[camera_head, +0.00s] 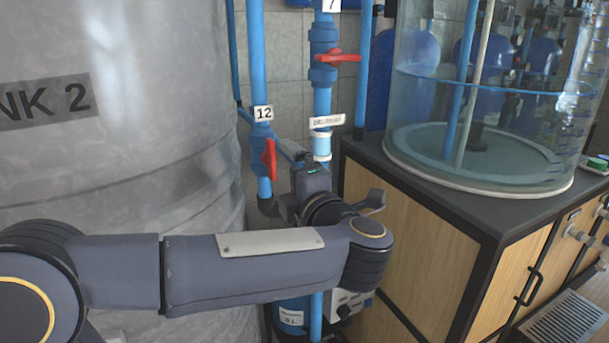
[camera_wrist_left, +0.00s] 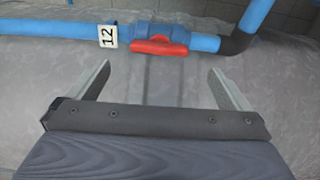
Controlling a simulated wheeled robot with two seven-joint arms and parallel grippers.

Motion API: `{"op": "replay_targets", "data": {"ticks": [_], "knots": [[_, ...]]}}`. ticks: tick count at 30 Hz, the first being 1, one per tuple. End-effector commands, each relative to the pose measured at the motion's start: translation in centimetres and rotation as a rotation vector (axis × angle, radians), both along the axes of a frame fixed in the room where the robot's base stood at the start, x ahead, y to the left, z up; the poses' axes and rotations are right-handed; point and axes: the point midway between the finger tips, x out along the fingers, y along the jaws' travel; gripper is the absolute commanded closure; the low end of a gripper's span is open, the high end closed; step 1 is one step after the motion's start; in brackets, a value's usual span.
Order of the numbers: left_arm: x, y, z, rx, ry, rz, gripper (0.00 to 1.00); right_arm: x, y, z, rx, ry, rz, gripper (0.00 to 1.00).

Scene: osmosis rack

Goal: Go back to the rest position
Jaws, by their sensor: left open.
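My left arm reaches in from the left in the head view, and its gripper (camera_head: 283,204) is near the pipe by the number 12 label, partly hidden by the wrist. In the left wrist view the gripper (camera_wrist_left: 163,76) is open, its two fingers apart with nothing between them. The red handle of valve 12 (camera_head: 269,158) lies along its blue pipe. In the wrist view this handle (camera_wrist_left: 158,46) is beyond the fingertips, apart from them. My right gripper is not in view.
A large grey tank (camera_head: 130,160) fills the left side. Another red valve handle (camera_head: 338,58) sits across the pipe labelled 7. A clear water tank (camera_head: 480,165) stands on a dark-topped wooden cabinet (camera_head: 430,235) at right, close to my arm. A floor grate (camera_head: 565,322) is at lower right.

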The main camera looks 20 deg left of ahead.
Motion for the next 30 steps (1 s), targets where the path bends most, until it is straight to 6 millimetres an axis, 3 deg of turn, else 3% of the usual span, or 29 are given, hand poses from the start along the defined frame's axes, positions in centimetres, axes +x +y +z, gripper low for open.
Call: {"op": "replay_targets", "data": {"ticks": [8,14,19,23,26,30], "knots": [[0.5,0.3,0.6,0.016,-0.008,-0.047,0.0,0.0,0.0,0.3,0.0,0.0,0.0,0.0],[2.0,0.4,3.5,0.14,-0.022,-0.33,0.0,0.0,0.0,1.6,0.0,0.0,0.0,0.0],[1.5,-1.4,4.2,0.327,0.046,-0.645,0.0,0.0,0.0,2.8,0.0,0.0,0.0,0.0],[-0.6,-3.4,2.5,0.475,0.162,-0.872,0.0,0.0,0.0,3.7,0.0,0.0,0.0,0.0],[-3.1,-4.7,-0.1,0.581,0.289,-1.037,0.0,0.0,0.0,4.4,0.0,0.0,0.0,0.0],[-7.9,-5.7,-5.3,0.701,0.519,-1.255,0.0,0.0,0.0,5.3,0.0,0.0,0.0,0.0]]}}
